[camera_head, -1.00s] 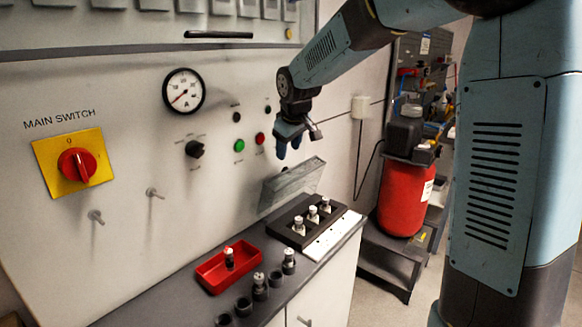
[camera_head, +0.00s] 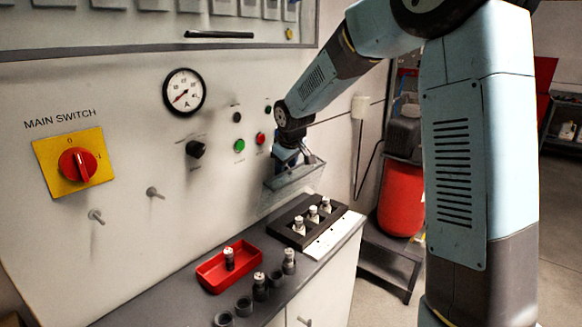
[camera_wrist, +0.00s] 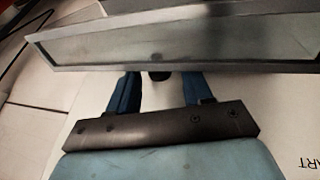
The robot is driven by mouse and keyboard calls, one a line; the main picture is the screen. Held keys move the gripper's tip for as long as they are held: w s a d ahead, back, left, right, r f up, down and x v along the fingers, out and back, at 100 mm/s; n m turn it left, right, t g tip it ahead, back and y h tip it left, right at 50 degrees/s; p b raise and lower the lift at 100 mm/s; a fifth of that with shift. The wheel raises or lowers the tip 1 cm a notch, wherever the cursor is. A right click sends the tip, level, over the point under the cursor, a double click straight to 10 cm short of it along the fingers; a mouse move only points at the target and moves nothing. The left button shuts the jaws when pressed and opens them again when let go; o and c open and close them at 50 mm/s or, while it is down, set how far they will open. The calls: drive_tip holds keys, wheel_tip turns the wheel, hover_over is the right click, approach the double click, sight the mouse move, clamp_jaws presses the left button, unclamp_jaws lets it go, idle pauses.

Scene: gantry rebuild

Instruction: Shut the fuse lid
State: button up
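The fuse lid (camera_head: 292,181), a clear panel with a grey frame, stands raised against the wall behind the black fuse block (camera_head: 287,231). Three fuses (camera_head: 313,214) stand in the block. My gripper (camera_head: 287,160) is at the lid's upper edge, its fingertips partly hidden by it. In the wrist view the lid (camera_wrist: 190,45) spans the top of the picture. The two blue fingers (camera_wrist: 160,88) are spread apart, with their tips at or behind the lid's lower frame edge. I cannot tell whether they touch it.
A red tray (camera_head: 212,284) with one fuse lies on the counter, beside several dark holders (camera_head: 243,306). The main switch (camera_head: 77,164) and two pegs (camera_head: 153,192) stick out from the panel at left. A red cylinder (camera_head: 401,199) stands at right.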

clamp_jaws()
idle(0.3)
